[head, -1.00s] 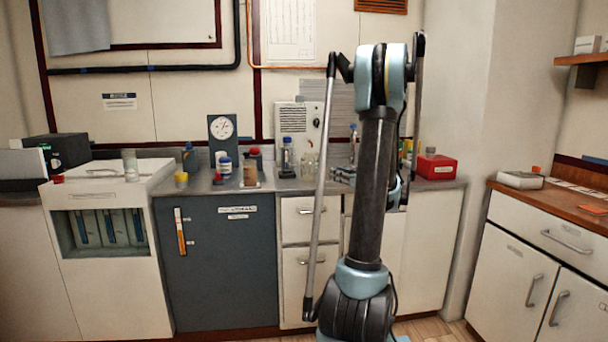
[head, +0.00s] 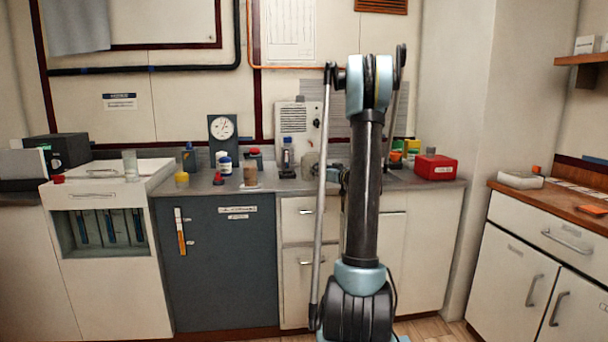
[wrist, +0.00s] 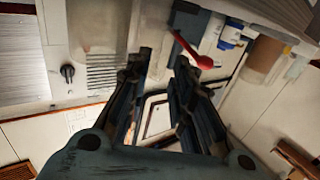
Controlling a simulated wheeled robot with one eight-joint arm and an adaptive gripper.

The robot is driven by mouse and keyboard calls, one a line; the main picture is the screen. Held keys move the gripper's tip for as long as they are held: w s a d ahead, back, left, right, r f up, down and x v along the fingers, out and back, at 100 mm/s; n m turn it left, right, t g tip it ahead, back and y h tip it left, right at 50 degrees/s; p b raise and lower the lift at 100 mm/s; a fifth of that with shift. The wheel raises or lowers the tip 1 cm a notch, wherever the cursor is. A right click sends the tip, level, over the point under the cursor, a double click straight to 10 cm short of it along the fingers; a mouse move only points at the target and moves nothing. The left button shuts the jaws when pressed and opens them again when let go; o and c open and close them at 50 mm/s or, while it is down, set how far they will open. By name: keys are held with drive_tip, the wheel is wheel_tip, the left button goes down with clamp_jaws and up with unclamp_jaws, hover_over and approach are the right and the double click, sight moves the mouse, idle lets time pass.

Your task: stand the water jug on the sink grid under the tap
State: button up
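A clear, rounded glass vessel (head: 309,166), possibly the water jug, stands on the grey counter left of my arm in the head view. My gripper (head: 338,172) is just right of it at counter height, partly hidden behind my own arm. In the wrist view my gripper (wrist: 160,62) has its two dark fingers apart, with nothing visible held between them. I cannot make out the sink grid or the tap; my arm hides part of the counter.
A vented wall box (head: 298,125) stands behind the glass vessel. A red box (head: 435,167) and coloured containers (head: 396,158) are right of my arm.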

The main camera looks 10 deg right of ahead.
drive_tip(key=shift+x, duration=1.2)
clamp_jaws()
